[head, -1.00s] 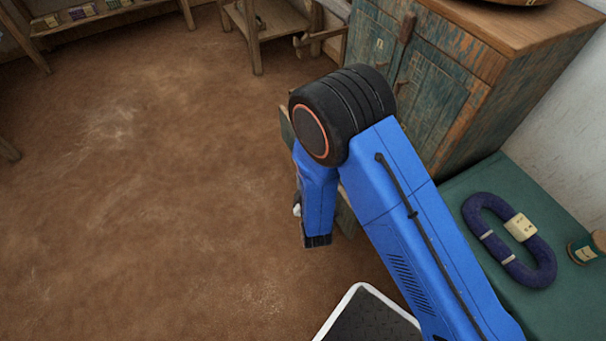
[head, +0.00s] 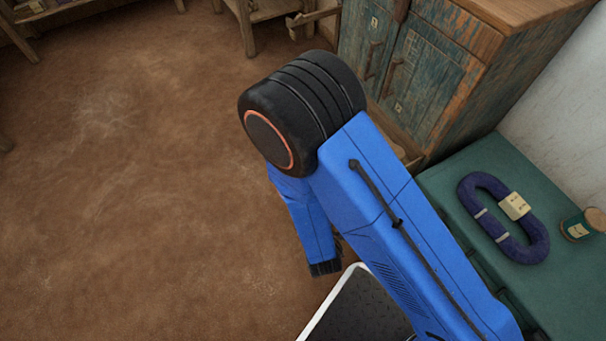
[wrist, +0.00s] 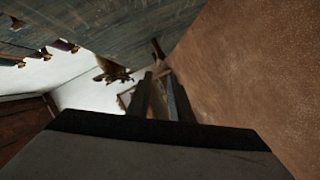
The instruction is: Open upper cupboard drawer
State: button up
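The cupboard (head: 495,35), worn wood with flaking green-blue paint, stands at the upper right of the head view. Its upper front band (head: 458,28) is bare brown wood, with a dark handle (head: 402,8) at its left, cut by the picture's top edge. I cannot tell how far any drawer there is out. Below are green panels (head: 425,75) with dark handles.
A green-topped table (head: 450,185) beside the cupboard carries a purple ring-shaped bundle (head: 475,215) and a small jar (head: 582,226). A wooden stand (head: 255,15) is at the top. Brown floor (head: 120,200) on the left is clear.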

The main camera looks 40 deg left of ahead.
jog(key=shift+v, duration=1.65)
jog(key=shift+s, duration=0.1)
